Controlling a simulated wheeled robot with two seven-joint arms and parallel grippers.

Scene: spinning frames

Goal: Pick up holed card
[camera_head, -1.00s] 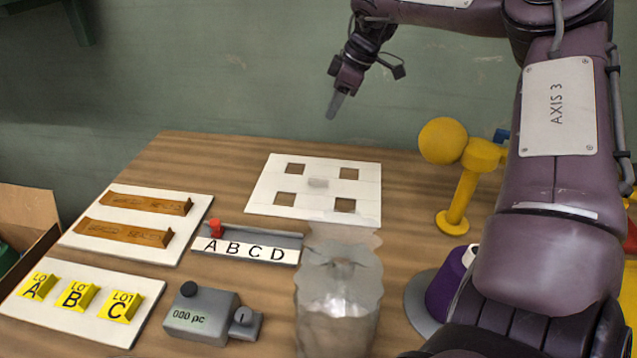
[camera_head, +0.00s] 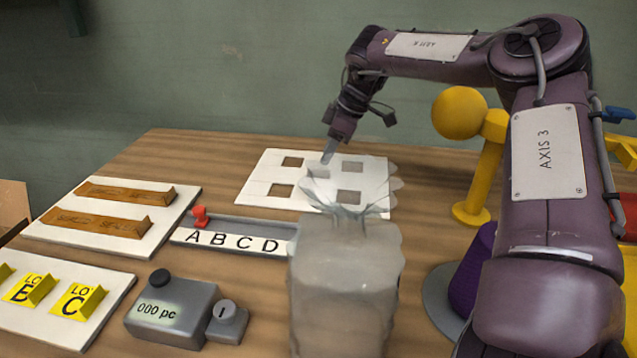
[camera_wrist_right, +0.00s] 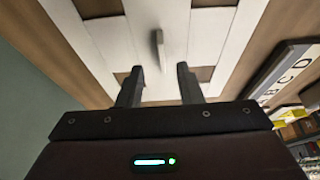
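The holed card (camera_head: 268,172) is a flat white sheet with several square holes, lying on the table towards the back. A small pale upright tab (camera_wrist_right: 158,46) stands at its middle in the right wrist view. My right gripper (camera_head: 327,158) points down just above the card's middle. In the right wrist view, its two dark fingers (camera_wrist_right: 160,70) are spread apart and empty, with the tab ahead of and between them. I cannot tell that they touch anything. My left gripper is not in view.
A clear, crumpled bag-like object (camera_head: 345,285) stands in front, overlapping the card's near right corner. A lettered tray (camera_head: 240,238) with a red knob is left of it. A yellow stand (camera_head: 478,185) is at the right. A grey counter (camera_head: 172,310) sits near the front.

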